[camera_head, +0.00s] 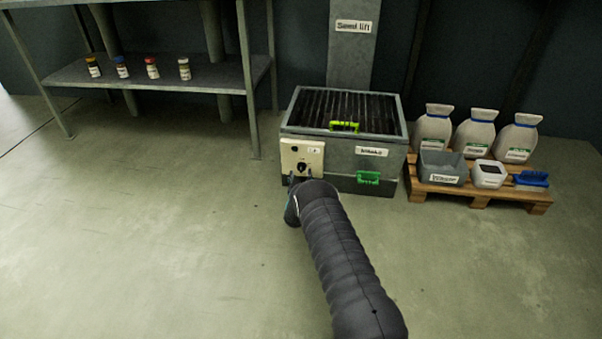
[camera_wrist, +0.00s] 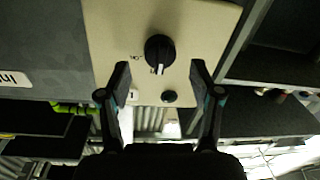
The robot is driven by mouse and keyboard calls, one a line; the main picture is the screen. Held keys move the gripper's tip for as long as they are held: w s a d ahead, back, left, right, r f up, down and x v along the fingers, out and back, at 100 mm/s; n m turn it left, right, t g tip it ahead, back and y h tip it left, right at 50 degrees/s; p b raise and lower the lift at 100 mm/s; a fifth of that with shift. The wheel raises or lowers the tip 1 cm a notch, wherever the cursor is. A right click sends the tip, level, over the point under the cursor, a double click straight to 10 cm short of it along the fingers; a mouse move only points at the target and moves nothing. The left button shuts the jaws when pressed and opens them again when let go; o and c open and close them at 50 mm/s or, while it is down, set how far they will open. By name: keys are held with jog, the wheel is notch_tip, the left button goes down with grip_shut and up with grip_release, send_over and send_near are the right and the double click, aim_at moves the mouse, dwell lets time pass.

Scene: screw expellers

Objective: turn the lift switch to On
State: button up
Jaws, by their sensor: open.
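The lift switch is a black rotary knob (camera_wrist: 159,52) with a white pointer line on a cream control panel (camera_wrist: 110,25). In the wrist view the pointer faces the bottom of the picture. Small lettering beside the knob is too small to read surely. In the head view the knob (camera_head: 302,167) is on the panel (camera_head: 316,151) at the front left of the grey seed lift box (camera_head: 335,165). My gripper (camera_wrist: 160,78) is open and empty. Its two fingertips stand to either side, just below the knob in the wrist view, and no contact shows.
A small black round part (camera_wrist: 169,96) is on the panel near the fingers. A green handle (camera_head: 368,178) is on the box's front, right of my gripper. A pallet (camera_head: 480,199) with sacks and tubs stands at right, a shelf (camera_head: 215,78) at left. The floor in front is clear.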

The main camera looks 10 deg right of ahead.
aim_at(301, 168)
jog(key=shift+x, duration=1.45)
jog(key=c, duration=1.2)
